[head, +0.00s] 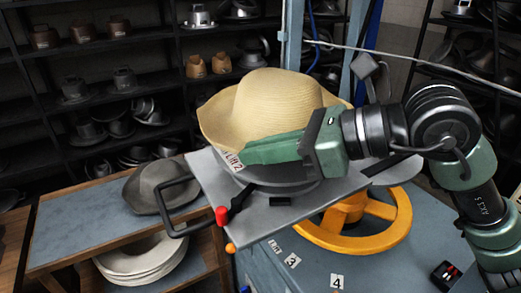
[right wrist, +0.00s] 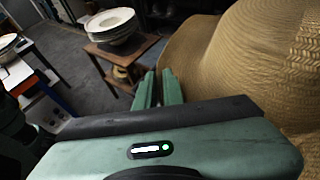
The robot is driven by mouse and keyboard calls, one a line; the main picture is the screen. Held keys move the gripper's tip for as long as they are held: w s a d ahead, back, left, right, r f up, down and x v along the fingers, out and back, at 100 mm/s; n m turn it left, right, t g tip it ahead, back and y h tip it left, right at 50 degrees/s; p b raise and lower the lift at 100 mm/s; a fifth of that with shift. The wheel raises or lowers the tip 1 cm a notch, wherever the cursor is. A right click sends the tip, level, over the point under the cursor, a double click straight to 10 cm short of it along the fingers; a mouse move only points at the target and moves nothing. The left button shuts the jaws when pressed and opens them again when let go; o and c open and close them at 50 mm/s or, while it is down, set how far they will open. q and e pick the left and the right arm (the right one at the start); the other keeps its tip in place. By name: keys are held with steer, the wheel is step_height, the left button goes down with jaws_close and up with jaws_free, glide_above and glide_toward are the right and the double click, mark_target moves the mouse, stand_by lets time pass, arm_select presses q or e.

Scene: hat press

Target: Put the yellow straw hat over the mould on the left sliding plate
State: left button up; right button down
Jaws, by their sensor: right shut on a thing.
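The yellow straw hat (head: 275,105) is crown up above the left sliding plate (head: 262,226), its brim bent up at the left. My right gripper (head: 246,155) is shut on the near part of the brim. In the right wrist view the fingers (right wrist: 158,88) are close together beside the hat (right wrist: 260,65), which fills the right side. The grey plate has a black handle at its left. A dark round base shows on the plate beneath the gripper. The mould is hidden behind hat and gripper, so I cannot tell whether the hat touches it. My left gripper is in neither view.
A grey felt hat (head: 158,187) lies on a side table (head: 88,232) at the left, with pale stacked brims (head: 141,258) on its lower shelf. Shelves of hats and moulds stand behind.

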steer(key=shift+f, duration=0.1)
stand_by(0.3)
steer(key=c, duration=1.5)
jaws_free()
steer(key=shift+o, duration=0.2)
